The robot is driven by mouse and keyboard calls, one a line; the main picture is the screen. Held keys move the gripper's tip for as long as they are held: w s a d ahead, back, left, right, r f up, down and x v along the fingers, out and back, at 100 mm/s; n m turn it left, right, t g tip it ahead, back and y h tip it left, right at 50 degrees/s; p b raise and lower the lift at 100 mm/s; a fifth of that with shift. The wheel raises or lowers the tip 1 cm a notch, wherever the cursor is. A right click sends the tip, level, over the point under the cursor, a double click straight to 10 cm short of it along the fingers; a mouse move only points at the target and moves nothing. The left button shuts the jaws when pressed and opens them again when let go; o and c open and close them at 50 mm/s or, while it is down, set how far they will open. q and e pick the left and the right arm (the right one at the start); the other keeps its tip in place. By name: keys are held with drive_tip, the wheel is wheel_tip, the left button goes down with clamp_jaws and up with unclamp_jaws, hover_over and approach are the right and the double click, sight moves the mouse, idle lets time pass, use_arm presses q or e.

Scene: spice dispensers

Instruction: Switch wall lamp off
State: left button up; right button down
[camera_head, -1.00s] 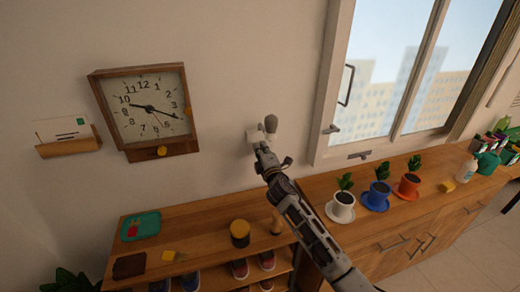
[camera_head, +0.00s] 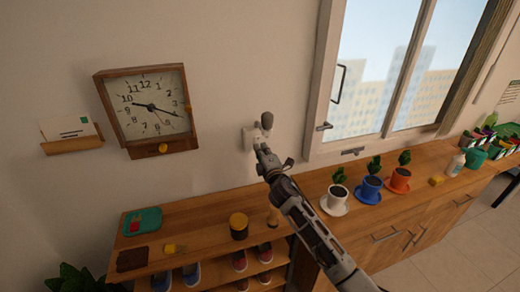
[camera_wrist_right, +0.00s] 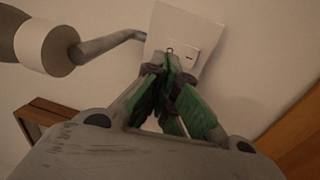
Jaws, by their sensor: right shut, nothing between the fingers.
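The wall lamp's small grey shade (camera_head: 267,120) is on the wall between the clock and the window. Its pale base plate (camera_head: 249,134) is beside it. In the right wrist view the base plate (camera_wrist_right: 186,30) has a small switch (camera_wrist_right: 191,54) on its face, and the lamp's arm leads left to a round shade (camera_wrist_right: 45,45). No glow shows at the lamp. My right gripper (camera_head: 259,146) is shut and empty, with its green-padded fingertips (camera_wrist_right: 171,58) at the lower part of the plate, by the switch. I cannot tell whether they touch it. My left gripper is out of view.
A wall clock (camera_head: 149,106) hangs left of the lamp. A wooden shelf (camera_head: 200,236) with a jar (camera_head: 238,226) and shoes is below. A counter (camera_head: 375,222) with potted plants (camera_head: 334,198) stands under the window at right. The wall around the lamp is clear.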

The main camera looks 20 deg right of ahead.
drive_tip(key=s+r, duration=0.1)
drive_tip(key=s, duration=0.7)
drive_tip(key=shift+s+b, duration=0.3)
drive_tip(key=shift+s, duration=0.1)
drive_tip(key=shift+d+r, duration=0.1)
idle(0.4)
